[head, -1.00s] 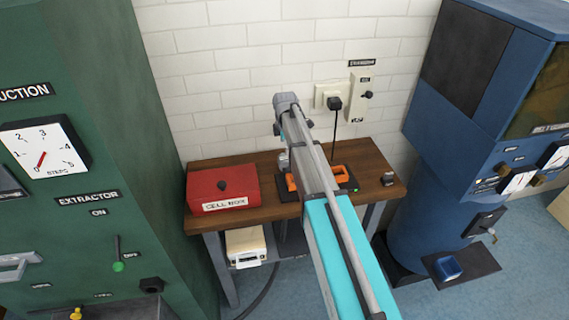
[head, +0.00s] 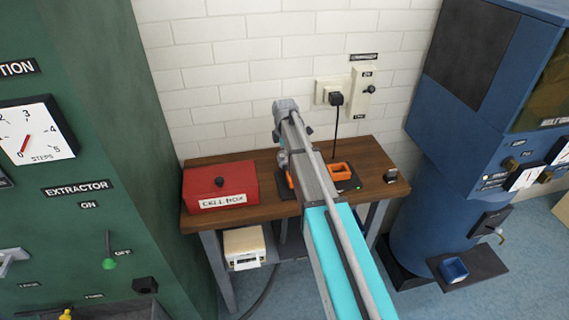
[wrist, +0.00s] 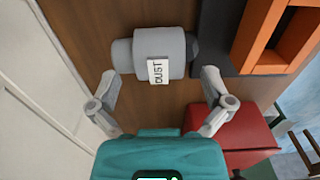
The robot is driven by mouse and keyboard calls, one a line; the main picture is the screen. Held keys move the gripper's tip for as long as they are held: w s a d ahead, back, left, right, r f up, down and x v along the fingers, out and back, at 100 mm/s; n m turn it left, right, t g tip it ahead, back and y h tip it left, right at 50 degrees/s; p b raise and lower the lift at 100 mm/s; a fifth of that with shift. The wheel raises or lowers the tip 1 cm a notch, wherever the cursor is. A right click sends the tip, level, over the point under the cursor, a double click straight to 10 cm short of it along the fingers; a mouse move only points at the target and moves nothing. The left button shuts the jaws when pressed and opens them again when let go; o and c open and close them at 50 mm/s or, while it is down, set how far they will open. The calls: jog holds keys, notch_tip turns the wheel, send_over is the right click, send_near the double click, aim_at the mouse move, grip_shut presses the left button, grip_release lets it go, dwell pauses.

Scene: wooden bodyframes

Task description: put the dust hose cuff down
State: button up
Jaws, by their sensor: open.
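The dust hose cuff (wrist: 174,42) is a grey cylinder with a white label reading DUST. In the wrist view it lies on its side against the brown wooden bench top (wrist: 93,32), beside a dark tray. My gripper (wrist: 159,80) is open, with its two fingertips apart near the cuff's lower left and lower right. Nothing is clamped between them, and I cannot tell whether either fingertip touches the cuff. In the head view my arm covers much of this part of the bench (head: 260,212), and the cuff is not clear there.
A red cell box (head: 221,185) stands on the bench's left. Orange holders (head: 341,171) sit on a dark base behind my arm. A charger with a plug and cable (head: 335,99) is on the wall. A green extractor cabinet (head: 110,130) and a blue machine (head: 425,220) flank the bench.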

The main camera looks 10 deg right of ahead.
dwell(0.6)
jog(key=c, duration=1.3)
notch_tip(320, 180, up, 3)
jog(key=p, duration=0.3)
jog(key=shift+f, duration=0.1)
jog(key=s+r+p, duration=0.3)
jog(key=s, duration=0.1)
jog(key=s+r+p, duration=0.3)
jog(key=s, duration=0.2)
jog(key=s+r+p, duration=0.4)
jog(key=s, duration=0.1)
jog(key=shift+a, duration=0.15)
